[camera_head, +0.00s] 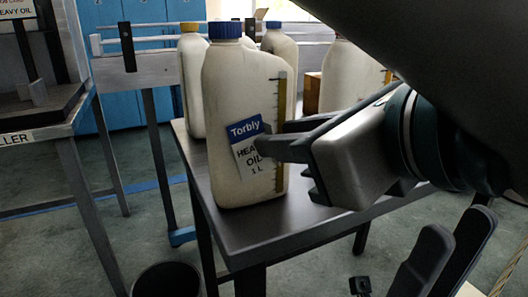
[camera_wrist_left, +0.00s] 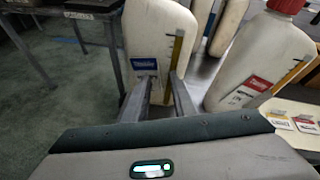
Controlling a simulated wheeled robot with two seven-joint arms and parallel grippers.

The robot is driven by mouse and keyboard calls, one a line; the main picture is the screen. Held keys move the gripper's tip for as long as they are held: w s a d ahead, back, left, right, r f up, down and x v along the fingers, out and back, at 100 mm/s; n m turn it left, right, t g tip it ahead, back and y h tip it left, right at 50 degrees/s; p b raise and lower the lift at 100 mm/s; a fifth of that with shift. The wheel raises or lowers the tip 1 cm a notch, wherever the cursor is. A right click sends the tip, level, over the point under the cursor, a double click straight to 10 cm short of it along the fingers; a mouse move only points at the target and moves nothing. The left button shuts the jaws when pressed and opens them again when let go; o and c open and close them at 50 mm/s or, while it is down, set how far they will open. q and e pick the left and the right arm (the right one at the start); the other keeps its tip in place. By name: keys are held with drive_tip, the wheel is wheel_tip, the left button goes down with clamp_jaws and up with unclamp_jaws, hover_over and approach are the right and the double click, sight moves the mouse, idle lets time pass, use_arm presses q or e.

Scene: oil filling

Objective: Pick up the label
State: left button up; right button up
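The label (camera_head: 247,148), white with a blue "Torbly" header and "HEAVY OIL 1L", sits tilted on the front of a cream bottle (camera_head: 228,90) with a blue cap. It also shows in the left wrist view (camera_wrist_left: 145,65). My left gripper (camera_head: 268,140) is at the label's right side, its fingertips close against the bottle front. In the left wrist view its two fingers (camera_wrist_left: 161,78) are apart; whether they touch the label I cannot tell. My right gripper (camera_head: 458,220) is at the lower right, fingers apart, with nothing seen between them.
The bottle stands on a dark table (camera_head: 235,228), with several other bottles behind it. A red-capped bottle (camera_wrist_left: 262,55) with a red label stands to the right in the wrist view, near loose labels (camera_wrist_left: 280,121). A black bin (camera_head: 167,280) is on the floor.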

use_arm(q)
drive_tip(key=shift+w+a+f, duration=0.1)
drive_tip(key=shift+w+a, duration=0.05)
drive_tip(key=shift+c, duration=0.3)
clamp_jaws()
